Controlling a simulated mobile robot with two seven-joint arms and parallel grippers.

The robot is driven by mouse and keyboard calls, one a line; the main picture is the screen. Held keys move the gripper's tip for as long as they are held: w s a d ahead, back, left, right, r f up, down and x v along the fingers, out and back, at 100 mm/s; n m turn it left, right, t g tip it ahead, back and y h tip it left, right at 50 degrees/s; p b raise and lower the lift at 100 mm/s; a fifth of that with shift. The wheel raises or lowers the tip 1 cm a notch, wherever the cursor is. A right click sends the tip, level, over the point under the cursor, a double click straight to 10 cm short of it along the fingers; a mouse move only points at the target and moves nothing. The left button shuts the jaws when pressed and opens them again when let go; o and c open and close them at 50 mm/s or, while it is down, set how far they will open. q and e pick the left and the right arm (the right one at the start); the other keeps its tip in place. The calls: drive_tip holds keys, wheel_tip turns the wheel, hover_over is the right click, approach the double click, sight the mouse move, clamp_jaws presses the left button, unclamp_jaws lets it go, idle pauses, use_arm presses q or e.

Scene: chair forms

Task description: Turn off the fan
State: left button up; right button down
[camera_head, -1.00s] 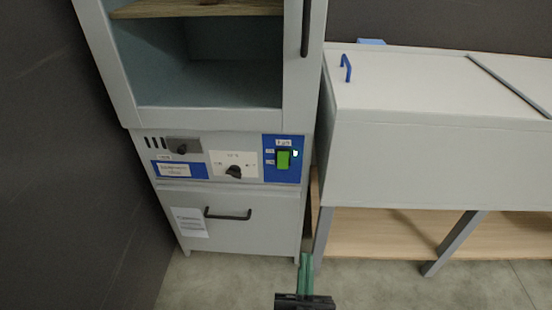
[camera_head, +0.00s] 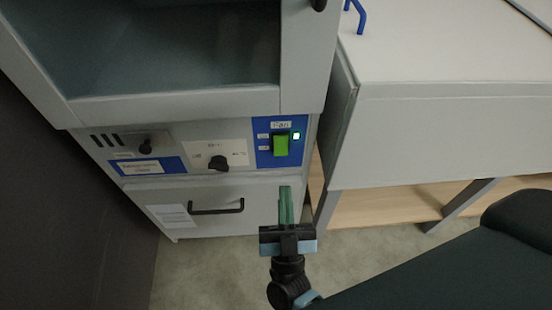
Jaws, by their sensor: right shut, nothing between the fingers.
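The fan switch (camera_head: 281,145) is a green rocker on a blue panel on the cabinet front, under a label that reads as fan. A small light (camera_head: 296,135) beside its upper right glows pale green. My right gripper (camera_head: 286,190) is in front of the cabinet, below the switch in the picture and apart from it. Its green fingers are together, with nothing between them, and point up toward the switch. My left gripper is not in view.
The cabinet (camera_head: 170,104) has an open upper compartment, two dark knobs and a lower drawer with a black handle (camera_head: 216,211). A white bench-like box (camera_head: 440,130) with a blue handle stands close on the right. Bare floor (camera_head: 200,275) lies in front.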

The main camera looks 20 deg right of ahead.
use_arm(q)
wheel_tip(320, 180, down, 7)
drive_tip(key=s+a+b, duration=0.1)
drive_tip(key=b, duration=0.5)
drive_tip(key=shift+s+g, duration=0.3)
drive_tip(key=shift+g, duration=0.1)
use_arm(e)
wheel_tip(320, 180, down, 10)
drive_tip(key=s, duration=0.1)
drive_tip(key=shift+r+y, duration=0.2)
drive_tip(key=shift+y, duration=0.1)
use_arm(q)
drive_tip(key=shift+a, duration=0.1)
use_arm(e)
approach(281, 149)
wheel_tip(281, 149, up, 5)
use_arm(q)
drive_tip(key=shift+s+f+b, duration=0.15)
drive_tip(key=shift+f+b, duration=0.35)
drive_tip(key=shift+b, duration=0.1)
use_arm(e)
drive_tip(key=shift+w+d+f, duration=0.2)
drive_tip(key=shift+w, duration=0.55)
drive_tip(key=shift+w+d+f, duration=0.2)
drive_tip(key=shift+w, duration=0.5)
drive_tip(key=shift+w+d+f, duration=0.2)
drive_tip(key=shift+w+f, duration=0.05)
drive_tip(key=shift+w, duration=0.5)
